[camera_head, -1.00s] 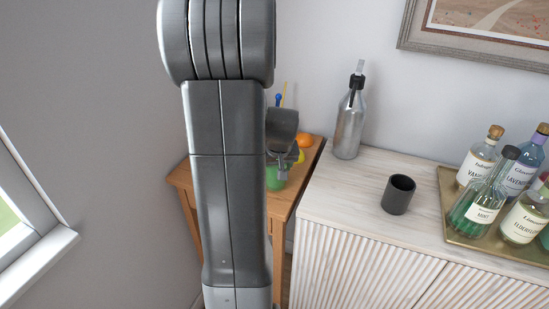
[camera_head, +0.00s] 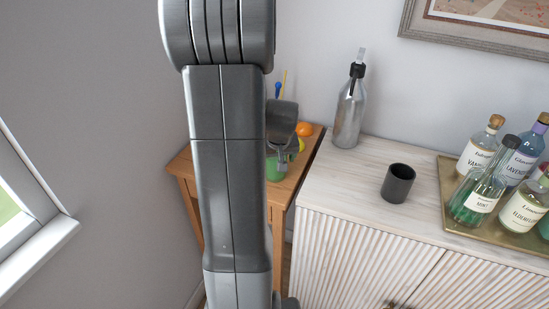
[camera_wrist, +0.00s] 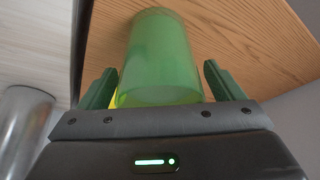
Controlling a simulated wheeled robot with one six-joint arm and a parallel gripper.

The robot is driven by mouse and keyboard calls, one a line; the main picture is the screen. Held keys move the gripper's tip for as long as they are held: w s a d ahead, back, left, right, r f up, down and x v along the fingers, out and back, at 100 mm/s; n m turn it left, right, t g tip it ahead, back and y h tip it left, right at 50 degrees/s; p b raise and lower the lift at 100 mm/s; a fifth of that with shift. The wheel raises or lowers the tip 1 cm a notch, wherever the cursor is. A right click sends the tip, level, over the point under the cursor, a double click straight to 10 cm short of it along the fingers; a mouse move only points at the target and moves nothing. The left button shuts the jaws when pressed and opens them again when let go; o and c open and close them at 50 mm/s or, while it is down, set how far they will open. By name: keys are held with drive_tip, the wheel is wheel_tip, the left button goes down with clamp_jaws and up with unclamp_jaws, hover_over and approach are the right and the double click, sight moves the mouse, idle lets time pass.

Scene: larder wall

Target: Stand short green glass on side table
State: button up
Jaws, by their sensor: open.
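The short green glass (camera_head: 274,170) is on the wooden side table (camera_head: 183,170), partly hidden behind my arm and gripper in the head view. In the wrist view the green glass (camera_wrist: 158,55) is see-through and fills the space between my two fingers. My gripper (camera_head: 282,160) is open. Its fingers (camera_wrist: 160,88) lie on either side of the glass, with a clear gap at the right finger and a smaller one at the left.
An orange fruit (camera_head: 305,129) and a yellow one (camera_head: 301,145) are close behind the gripper on the table. The white cabinet (camera_head: 340,185) adjoins on the right, bearing a metal bottle (camera_head: 349,115), a dark cup (camera_head: 398,183) and a tray (camera_head: 451,205) of bottles.

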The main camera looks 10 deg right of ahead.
drive_tip(key=v, duration=1.2)
drive_tip(key=x, duration=1.2)
drive_tip(key=shift+f, duration=0.15)
drive_tip(key=shift+r, duration=0.25)
